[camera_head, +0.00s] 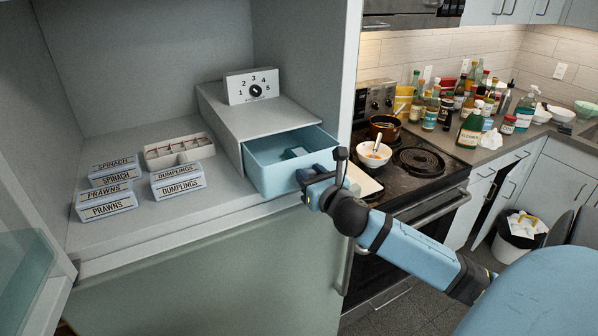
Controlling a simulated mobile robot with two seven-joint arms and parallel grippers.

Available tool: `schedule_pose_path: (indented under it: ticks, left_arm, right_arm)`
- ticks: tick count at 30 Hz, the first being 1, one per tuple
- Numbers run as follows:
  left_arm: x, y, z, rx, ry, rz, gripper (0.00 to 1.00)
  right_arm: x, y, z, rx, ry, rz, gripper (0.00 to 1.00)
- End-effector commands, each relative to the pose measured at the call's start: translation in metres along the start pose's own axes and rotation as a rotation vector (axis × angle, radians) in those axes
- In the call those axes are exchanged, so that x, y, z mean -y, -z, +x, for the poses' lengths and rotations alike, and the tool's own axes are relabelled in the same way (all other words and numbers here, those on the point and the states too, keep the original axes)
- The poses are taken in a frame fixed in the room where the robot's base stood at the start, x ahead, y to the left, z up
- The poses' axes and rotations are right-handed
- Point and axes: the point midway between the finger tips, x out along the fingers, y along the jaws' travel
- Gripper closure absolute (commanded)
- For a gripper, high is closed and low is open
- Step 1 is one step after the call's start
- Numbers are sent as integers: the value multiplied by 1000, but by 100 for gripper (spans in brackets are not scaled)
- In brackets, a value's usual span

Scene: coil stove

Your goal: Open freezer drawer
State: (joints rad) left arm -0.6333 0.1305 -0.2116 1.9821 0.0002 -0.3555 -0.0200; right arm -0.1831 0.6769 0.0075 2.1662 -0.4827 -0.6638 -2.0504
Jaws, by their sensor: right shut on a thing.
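The freezer drawer (270,177) is a light blue box pulled partly out of a grey housing (232,118) on the freezer shelf. A blue-green item lies inside it (293,153). My right gripper (312,182) is at the right side of the drawer's front and is shut on it; the fingertips are partly hidden by the gripper body. A dial panel (252,88) with numbers stands on top of the housing. My left gripper is not in view.
Boxes labelled spinach (115,170), prawns (106,202) and dumplings (178,182) sit left of the drawer, with an ice tray (179,150) behind. The freezer wall (346,75) and stove (415,165) stand to the right. A lower door (215,275) is below.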

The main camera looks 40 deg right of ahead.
Motion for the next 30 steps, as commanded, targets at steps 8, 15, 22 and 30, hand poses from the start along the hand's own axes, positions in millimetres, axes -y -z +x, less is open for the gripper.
schedule_pose_path:
  ticks: [8, 15, 22, 30]
  left_arm:
    - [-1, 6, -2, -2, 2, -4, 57]
    - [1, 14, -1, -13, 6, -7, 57]
    - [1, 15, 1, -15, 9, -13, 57]
    - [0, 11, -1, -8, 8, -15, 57]
  right_arm:
    - [3, -1, -33, 0, -4, 0, 100]
    - [3, -1, -59, 0, -3, 1, 100]
    - [3, 0, -68, 0, -2, 1, 100]
    - [4, 0, -68, 1, -2, 1, 100]
